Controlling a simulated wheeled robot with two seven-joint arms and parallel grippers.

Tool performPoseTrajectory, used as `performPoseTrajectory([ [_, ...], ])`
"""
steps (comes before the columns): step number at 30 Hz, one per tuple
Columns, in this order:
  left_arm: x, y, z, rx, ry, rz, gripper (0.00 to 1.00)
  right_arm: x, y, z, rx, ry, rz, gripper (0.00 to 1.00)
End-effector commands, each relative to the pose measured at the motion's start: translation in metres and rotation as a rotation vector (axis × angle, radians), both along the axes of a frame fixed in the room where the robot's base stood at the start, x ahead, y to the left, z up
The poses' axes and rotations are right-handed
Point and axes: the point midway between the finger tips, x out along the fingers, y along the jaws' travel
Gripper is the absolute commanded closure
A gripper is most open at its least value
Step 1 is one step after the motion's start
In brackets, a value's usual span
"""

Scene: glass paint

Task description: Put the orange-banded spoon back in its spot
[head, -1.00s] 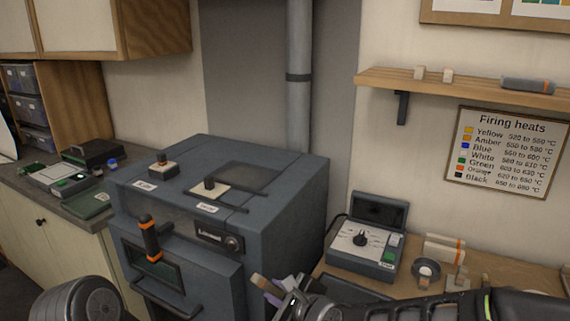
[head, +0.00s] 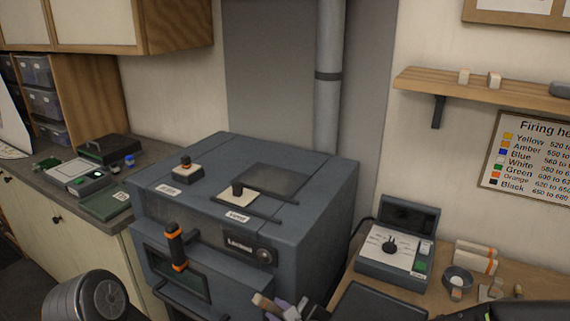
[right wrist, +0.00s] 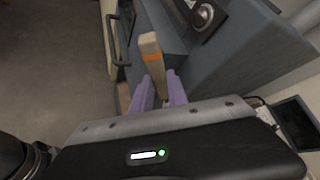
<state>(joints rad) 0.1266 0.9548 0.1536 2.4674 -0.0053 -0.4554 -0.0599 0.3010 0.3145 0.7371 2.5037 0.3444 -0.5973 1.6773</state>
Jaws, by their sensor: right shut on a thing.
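The orange-banded spoon shows in the right wrist view as a pale wooden handle (right wrist: 151,52) with an orange band. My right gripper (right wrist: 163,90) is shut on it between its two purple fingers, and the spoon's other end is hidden. In the head view the pale wooden tip (head: 262,301) shows at the bottom edge, beside the purple fingers of my right gripper (head: 277,307), in front of the kiln. My left gripper is not in view. I cannot tell which place is the spoon's spot.
The grey kiln (head: 309,192) fills the middle, with an orange-banded handle (head: 175,247) on its front. To its right, a bench carries a controller box (head: 393,262), a small round cup (head: 457,279) and orange-banded rolls (head: 474,258). A counter (head: 115,224) with boxes stands left.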

Motion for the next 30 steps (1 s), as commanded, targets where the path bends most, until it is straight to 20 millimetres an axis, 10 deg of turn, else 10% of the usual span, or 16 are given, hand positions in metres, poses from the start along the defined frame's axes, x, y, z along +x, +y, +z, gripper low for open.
performPoseTrajectory([
  [19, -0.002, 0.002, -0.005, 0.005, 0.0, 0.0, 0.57, 0.003, -0.011, -0.007, -0.001, -0.001, -0.032, 1.0],
  [30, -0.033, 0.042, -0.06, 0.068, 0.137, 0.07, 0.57, 0.058, -0.142, -0.035, -0.004, 0.001, -0.361, 1.0],
])
